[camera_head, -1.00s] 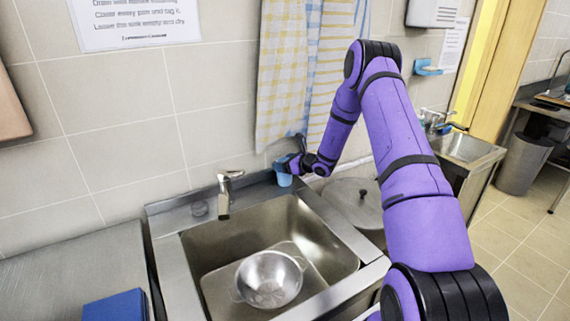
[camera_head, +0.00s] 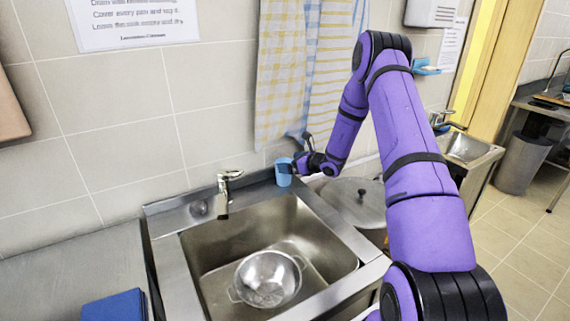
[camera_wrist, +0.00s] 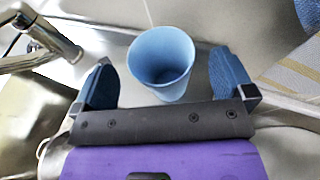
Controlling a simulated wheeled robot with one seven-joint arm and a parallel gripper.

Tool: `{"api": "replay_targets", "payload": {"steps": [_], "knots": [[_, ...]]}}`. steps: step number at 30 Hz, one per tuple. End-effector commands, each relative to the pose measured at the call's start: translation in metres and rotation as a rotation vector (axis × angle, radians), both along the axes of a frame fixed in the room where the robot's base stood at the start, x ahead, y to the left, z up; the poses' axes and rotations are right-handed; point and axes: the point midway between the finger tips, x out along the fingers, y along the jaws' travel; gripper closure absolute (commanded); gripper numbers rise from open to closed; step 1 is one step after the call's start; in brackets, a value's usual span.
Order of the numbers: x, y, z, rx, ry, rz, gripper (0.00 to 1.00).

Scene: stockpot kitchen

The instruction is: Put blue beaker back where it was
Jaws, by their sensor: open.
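The blue beaker (camera_head: 284,172) stands upright on the back ledge of the sink, at its right rear corner, below the hanging towels. It also shows in the wrist view (camera_wrist: 161,62), with its open mouth towards the camera. My gripper (camera_head: 298,166) is open. In the wrist view the two blue fingertips (camera_wrist: 160,82) are on either side of the beaker, with gaps between them and its wall. In the head view my gripper is just right of the beaker.
The faucet (camera_head: 225,193) stands left of the beaker on the same ledge. A metal colander (camera_head: 268,279) lies in the sink basin (camera_head: 215,247). A lidded pot (camera_head: 357,200) is right of the sink. Towels (camera_head: 284,80) hang close above. A blue box (camera_head: 115,306) lies on the left counter.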

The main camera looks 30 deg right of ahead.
Motion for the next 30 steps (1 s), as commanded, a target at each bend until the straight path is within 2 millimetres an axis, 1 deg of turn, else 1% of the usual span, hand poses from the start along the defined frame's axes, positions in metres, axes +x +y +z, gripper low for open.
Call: {"api": "replay_targets", "payload": {"steps": [1,3,9,12,15,17,18,20,23,24,26,27,30], "knots": [[-0.01,-0.006,0.004,-0.001,0.001,-0.003,0.0],[-0.023,-0.011,0.008,0.0,0.001,-0.003,0.0],[-0.053,-0.025,0.019,-0.001,-0.001,-0.002,0.0],[-0.063,-0.029,0.022,-0.001,0.0,0.0,0.0],[-0.07,-0.032,0.024,-0.001,0.0,0.0,0.0],[-0.072,-0.031,0.027,-0.006,-0.003,0.007,0.0],[-0.072,-0.028,0.032,-0.013,-0.006,0.019,0.0],[-0.073,-0.02,0.043,-0.035,-0.014,0.054,0.0],[-0.076,0.004,0.073,-0.101,-0.038,0.156,0.0],[-0.08,0.017,0.088,-0.138,-0.05,0.21,0.0],[-0.086,0.038,0.112,-0.2,-0.071,0.297,0.0],[-0.092,0.052,0.126,-0.241,-0.084,0.355,0.0],[-0.109,0.085,0.16,-0.348,-0.115,0.498,0.0]]}}
